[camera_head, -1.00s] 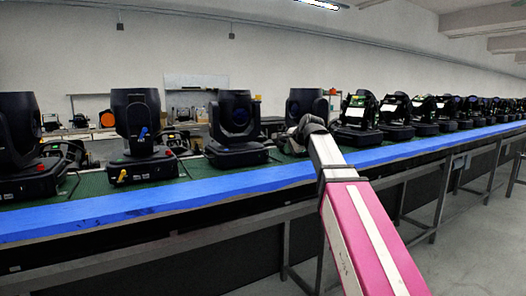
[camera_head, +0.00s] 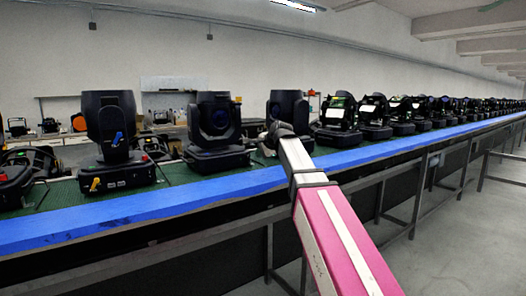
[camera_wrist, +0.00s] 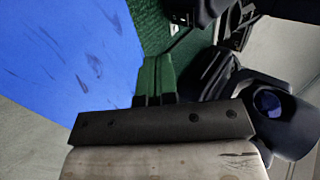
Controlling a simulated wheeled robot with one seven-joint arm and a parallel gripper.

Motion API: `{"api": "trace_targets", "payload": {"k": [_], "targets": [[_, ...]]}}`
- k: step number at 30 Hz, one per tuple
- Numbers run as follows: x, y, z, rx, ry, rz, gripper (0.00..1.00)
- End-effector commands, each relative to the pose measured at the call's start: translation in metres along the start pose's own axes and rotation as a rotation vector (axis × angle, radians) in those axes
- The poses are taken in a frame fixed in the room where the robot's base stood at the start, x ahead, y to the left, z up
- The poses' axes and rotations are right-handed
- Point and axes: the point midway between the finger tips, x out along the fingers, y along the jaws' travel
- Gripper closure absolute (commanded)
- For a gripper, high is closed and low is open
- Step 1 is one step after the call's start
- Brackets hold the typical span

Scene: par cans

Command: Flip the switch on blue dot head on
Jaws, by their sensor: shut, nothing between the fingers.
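A black moving head (camera_head: 109,112) with a blue part on its yoke stands on the green bench top at the left. An orange-yellow part (camera_head: 95,184) shows on its base. A second black head (camera_head: 214,118) with a bluish lens stands to its right. I cannot tell which one is the blue dot head, and no switch can be made out. My gripper (camera_wrist: 156,62) is shut and empty over the bench, its fingers looking green. A black head with a round blue lens (camera_wrist: 270,103) is to the right of it in the wrist view, apart from the fingers.
A blue strip (camera_head: 230,188) runs along the bench's front edge. A long row of more heads (camera_head: 340,118) stretches away to the right. A black head (camera_head: 287,107) stands behind my wrist. The grey floor (camera_head: 470,240) is clear at the right.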

Motion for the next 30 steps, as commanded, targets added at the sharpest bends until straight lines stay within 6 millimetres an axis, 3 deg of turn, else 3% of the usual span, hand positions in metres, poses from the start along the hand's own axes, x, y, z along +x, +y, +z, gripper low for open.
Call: {"api": "trace_targets", "payload": {"k": [8, 12, 30], "targets": [[0.054, -0.001, -0.001, 0.000, -0.001, 0.001, 1.00], [0.067, -0.018, -0.001, -0.001, -0.001, 0.000, 1.00], [0.078, -0.029, 0.000, 0.000, 0.000, 0.002, 1.00]]}}
